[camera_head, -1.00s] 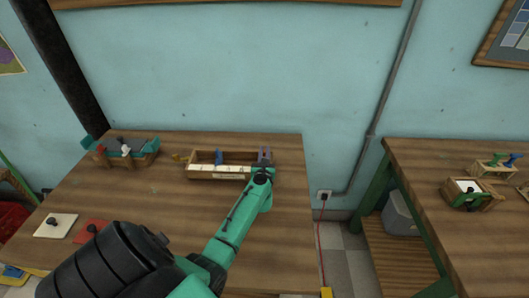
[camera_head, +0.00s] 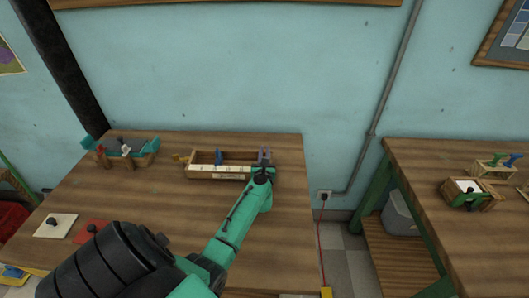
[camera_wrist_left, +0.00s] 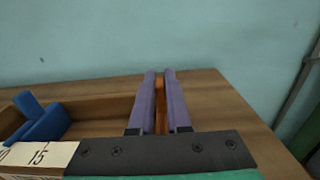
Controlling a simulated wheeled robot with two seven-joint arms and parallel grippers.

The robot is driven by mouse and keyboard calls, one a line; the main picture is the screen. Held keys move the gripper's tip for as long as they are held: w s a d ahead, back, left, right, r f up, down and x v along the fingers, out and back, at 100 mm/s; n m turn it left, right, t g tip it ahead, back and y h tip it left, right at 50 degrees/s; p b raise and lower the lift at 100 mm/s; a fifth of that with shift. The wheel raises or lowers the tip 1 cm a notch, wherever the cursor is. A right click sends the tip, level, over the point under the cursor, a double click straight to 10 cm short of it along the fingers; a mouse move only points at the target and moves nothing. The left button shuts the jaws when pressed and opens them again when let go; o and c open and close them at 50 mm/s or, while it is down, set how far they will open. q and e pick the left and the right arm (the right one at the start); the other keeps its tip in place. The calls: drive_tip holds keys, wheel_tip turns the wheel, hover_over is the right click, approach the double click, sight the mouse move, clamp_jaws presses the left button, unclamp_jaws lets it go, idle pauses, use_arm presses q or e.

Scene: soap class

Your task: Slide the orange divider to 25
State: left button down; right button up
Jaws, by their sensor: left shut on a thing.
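The wooden box (camera_head: 238,156) with a pale numbered scale strip (camera_head: 205,171) along its front stands at the back of the left table. A blue divider (camera_head: 219,156) stands in it, left of my left gripper (camera_head: 264,156). In the left wrist view, my purple fingers (camera_wrist_left: 160,98) are shut on the upright orange divider (camera_wrist_left: 160,92), which shows as a narrow strip between them. The blue divider (camera_wrist_left: 42,122) is at the left there, behind the strip, where 15 is readable. The strip's right part is hidden behind my gripper. My right gripper is not in view.
A teal and wooden fixture (camera_head: 125,152) stands at the back left of the table. A white board (camera_head: 55,225) and a red board (camera_head: 92,232) lie at the front left. Another table (camera_head: 430,190) stands at the right, across a gap.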

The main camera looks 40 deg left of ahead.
use_arm(q)
drive_tip(key=shift+s+a, duration=1)
drive_tip(key=shift+a, duration=0.2)
drive_tip(key=c, duration=0.9)
unclamp_jaws()
drive_tip(key=shift+d, duration=0.1)
drive_tip(key=shift+s+d+p, duration=0.3)
drive_tip(key=shift+s, duration=0.05)
drive_tip(key=b+v, duration=0.1)
drive_tip(key=v, duration=1.2)
drive_tip(key=shift+s+f, duration=0.1)
drive_tip(key=shift+s+d, duration=0.2)
